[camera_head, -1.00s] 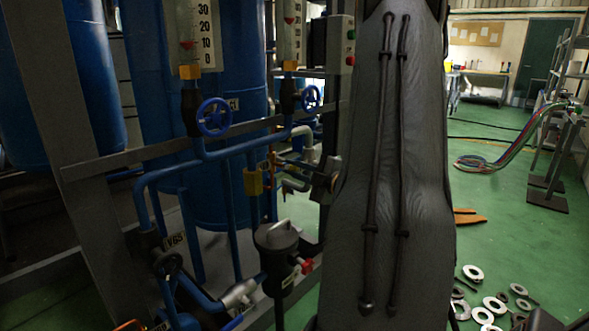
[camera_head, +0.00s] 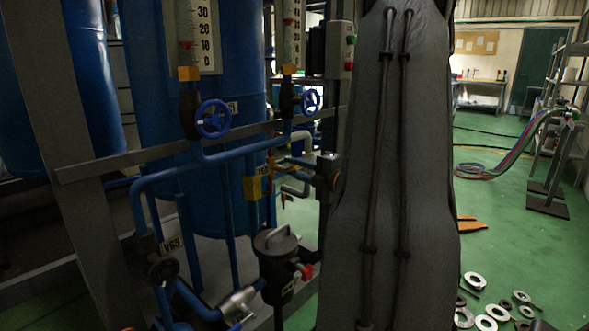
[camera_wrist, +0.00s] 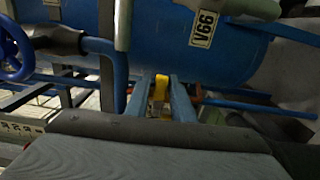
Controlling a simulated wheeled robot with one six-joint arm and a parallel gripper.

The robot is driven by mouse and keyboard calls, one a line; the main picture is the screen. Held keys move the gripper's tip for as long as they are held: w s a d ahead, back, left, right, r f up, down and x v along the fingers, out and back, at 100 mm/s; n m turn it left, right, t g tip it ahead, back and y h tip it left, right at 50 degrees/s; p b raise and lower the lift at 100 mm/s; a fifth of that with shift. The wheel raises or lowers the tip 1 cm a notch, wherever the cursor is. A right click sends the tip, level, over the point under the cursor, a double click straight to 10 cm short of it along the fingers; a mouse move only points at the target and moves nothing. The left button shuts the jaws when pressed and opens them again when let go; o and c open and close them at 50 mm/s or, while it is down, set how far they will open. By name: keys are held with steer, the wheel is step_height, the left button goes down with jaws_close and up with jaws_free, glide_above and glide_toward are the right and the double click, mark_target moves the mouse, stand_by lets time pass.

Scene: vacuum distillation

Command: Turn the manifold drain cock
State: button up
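My gripper shows in the wrist view (camera_wrist: 162,82) as two blue-grey fingers, parted. A small yellow part (camera_wrist: 160,88) shows in the gap between the fingers; I cannot tell whether it is between them or beyond them, or whether they touch it. An orange-red piece (camera_wrist: 196,95) lies just right of the fingers. In the head view my wrist is beside the blue pipework, and my arm hides much of that area. I cannot tell for certain which part is the drain cock.
Blue handwheels (camera_head: 213,118) and blue pipes (camera_head: 165,175) crowd the left. A dark lidded pot (camera_head: 277,262) with a red knob (camera_head: 305,271) stands low. A V66 label (camera_wrist: 204,29) is on the blue vessel. Metal rings (camera_head: 486,323) lie on the green floor at right.

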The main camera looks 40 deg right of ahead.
steer(key=shift+o, duration=0.9)
steer(key=s+p, duration=0.1)
steer(key=s, duration=0.6)
steer(key=shift+s+d, duration=0.3)
steer(key=shift+s, duration=0.1)
